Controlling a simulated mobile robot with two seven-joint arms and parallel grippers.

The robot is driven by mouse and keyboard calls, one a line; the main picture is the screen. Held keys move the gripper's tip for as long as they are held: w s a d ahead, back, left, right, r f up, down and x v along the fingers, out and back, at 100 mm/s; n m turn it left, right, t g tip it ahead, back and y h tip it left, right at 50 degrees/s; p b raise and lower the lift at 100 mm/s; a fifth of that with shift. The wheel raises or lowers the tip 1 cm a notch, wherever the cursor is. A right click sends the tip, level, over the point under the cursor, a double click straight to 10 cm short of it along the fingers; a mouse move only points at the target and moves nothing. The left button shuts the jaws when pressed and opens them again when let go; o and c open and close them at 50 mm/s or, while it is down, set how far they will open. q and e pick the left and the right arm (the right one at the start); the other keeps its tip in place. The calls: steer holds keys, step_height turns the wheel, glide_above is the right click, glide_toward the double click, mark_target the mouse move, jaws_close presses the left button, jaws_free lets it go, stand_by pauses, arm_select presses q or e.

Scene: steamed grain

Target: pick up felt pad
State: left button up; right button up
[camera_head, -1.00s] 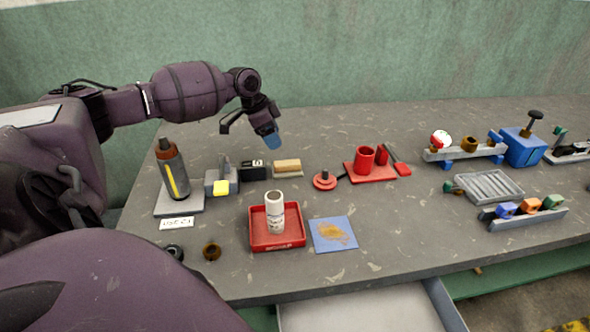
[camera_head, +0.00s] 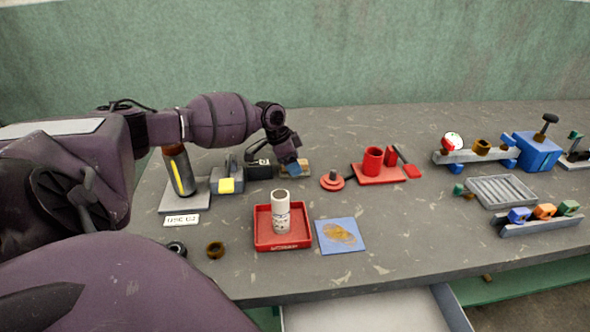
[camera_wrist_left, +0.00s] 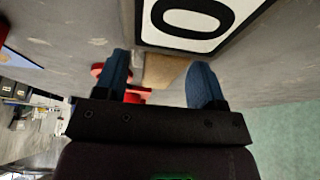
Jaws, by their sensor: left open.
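The felt pad looks to be the tan block (camera_head: 302,167) on a small light base at the back of the bench, right of a small black block with a white marking. My left gripper (camera_head: 288,168) is at this block and hides its left part in the head view. In the left wrist view the fingers of the left gripper (camera_wrist_left: 161,75) are apart, with a tan piece (camera_wrist_left: 168,72) showing between and beyond them. I cannot tell whether the fingers touch it. My right gripper is not in view.
The black block (camera_head: 259,170) stands close left of the gripper; its large white label (camera_wrist_left: 195,22) fills the top of the wrist view. A red disc (camera_head: 332,181) and red stand (camera_head: 377,174) lie to the right. A red tray (camera_head: 284,242) and blue mat (camera_head: 340,248) are in front.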

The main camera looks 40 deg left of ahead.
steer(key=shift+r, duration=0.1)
arm_select(q)
steer(key=shift+c, duration=0.8)
steer(key=c, duration=0.9)
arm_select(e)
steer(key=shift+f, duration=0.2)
arm_select(q)
steer(key=shift+r, duration=0.15)
step_height(320, 180, up, 20)
steer(key=shift+f+p, duration=0.1)
steer(key=shift+p, duration=0.95)
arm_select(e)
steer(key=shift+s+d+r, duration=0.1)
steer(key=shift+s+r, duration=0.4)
